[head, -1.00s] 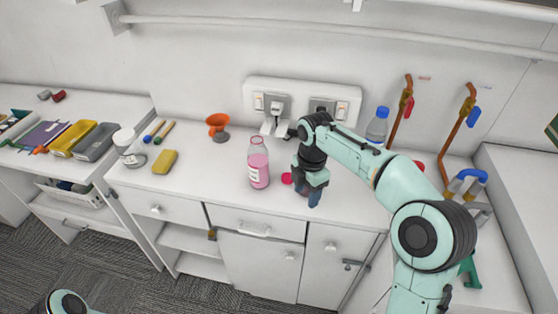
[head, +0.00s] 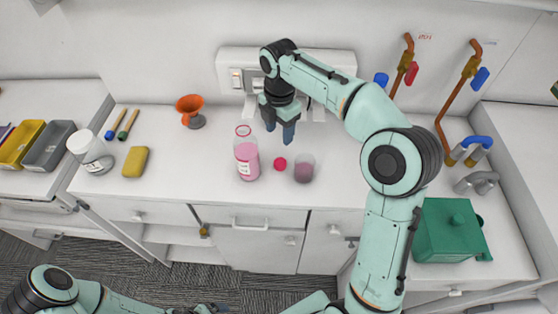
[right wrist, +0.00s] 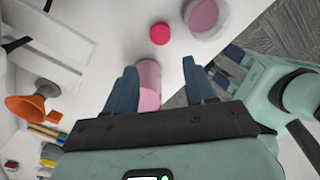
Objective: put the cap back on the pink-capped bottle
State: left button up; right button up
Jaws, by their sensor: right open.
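The open bottle (head: 246,160) with pink liquid stands upright on the white counter, its mouth uncovered. The pink cap (head: 280,164) lies on the counter just right of it, and also shows in the right wrist view (right wrist: 159,34). My right gripper (head: 280,134) is open and empty, above the counter behind the cap and to the right of the bottle. In the right wrist view, the bottle (right wrist: 149,85) appears between the spread blue fingers, beyond them and apparently untouched.
A glass with purplish contents (head: 304,170) stands close right of the cap. An orange funnel (head: 189,108), yellow sponge (head: 135,161) and white-capped jar (head: 90,153) are left. A green box (head: 446,232) and taps are right. Counter in front of the bottle is narrow.

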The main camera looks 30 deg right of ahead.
jog(key=b, duration=0.2)
send_over(280, 162)
notch_tip(280, 162, down, 7)
jog(key=shift+a+f, duration=0.1)
jog(key=shift+f, duration=0.4)
pick_arm(q)
jog(key=shift+s+f, duration=0.9)
jog(key=shift+f, duration=0.1)
pick_arm(e)
jog(key=shift+w+f, duration=0.1)
jog(key=shift+w, duration=0.05)
jog(key=shift+f, duration=2.65)
pick_arm(q)
jog(key=shift+s+f, duration=0.3)
jog(key=shift+f, duration=0.05)
pick_arm(e)
jog(key=c, duration=0.8)
